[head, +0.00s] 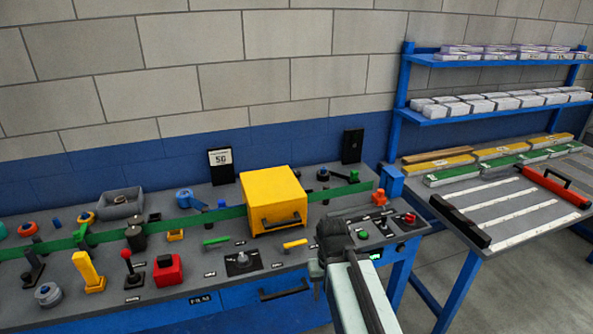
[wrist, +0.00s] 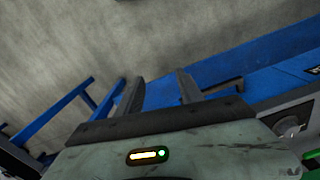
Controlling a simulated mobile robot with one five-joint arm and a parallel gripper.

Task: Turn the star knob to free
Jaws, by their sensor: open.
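A small pale grey knob (head: 243,259) sits on a dark square plate on the front part of the bench panel, in the head view; it looks like the star knob, but its setting is too small to read. A grey knob (wrist: 291,127) also shows at the right edge of the wrist view, beyond my gripper body. My gripper (wrist: 160,88) is open and empty, its two dark fingers apart over the grey floor and blue bench frame. In the head view my gripper (head: 334,238) is to the right of the knob, apart from it; its fingertips are not clear there.
A yellow box (head: 272,200) with a dark handle stands behind the knob. A yellow bar (head: 295,244) and a green bar (head: 216,241) lie near it. A red block (head: 168,270) and a red-ball lever (head: 128,262) stand to its left. A second table (head: 500,210) is at the right.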

